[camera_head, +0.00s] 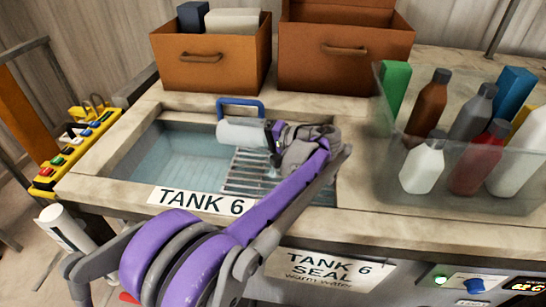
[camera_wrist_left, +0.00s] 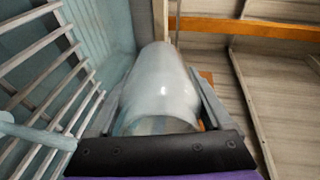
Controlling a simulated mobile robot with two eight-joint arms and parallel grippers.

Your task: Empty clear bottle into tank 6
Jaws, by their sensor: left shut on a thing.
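My left gripper (camera_head: 272,140) is shut on the clear bottle (camera_head: 240,132), a pale, translucent bottle. The gripper holds it on its side, roughly level in the head view, above tank 6 (camera_head: 128,158). In the left wrist view the bottle (camera_wrist_left: 160,88) sits between the two jaws. Its mouth and contents cannot be made out. Tank 6 is a sunken basin with pale blue walls and a metal rack (camera_head: 250,180) on its right side. Its front rim carries a "TANK 6" label (camera_head: 202,200). My right gripper is not in view.
A blue handle (camera_head: 240,104) stands at the tank's back edge. Two brown boxes (camera_head: 212,72) (camera_head: 345,62) stand behind. A clear bin (camera_head: 385,165) with several bottles is at the right. A yellow button panel (camera_head: 75,150) is at the left.

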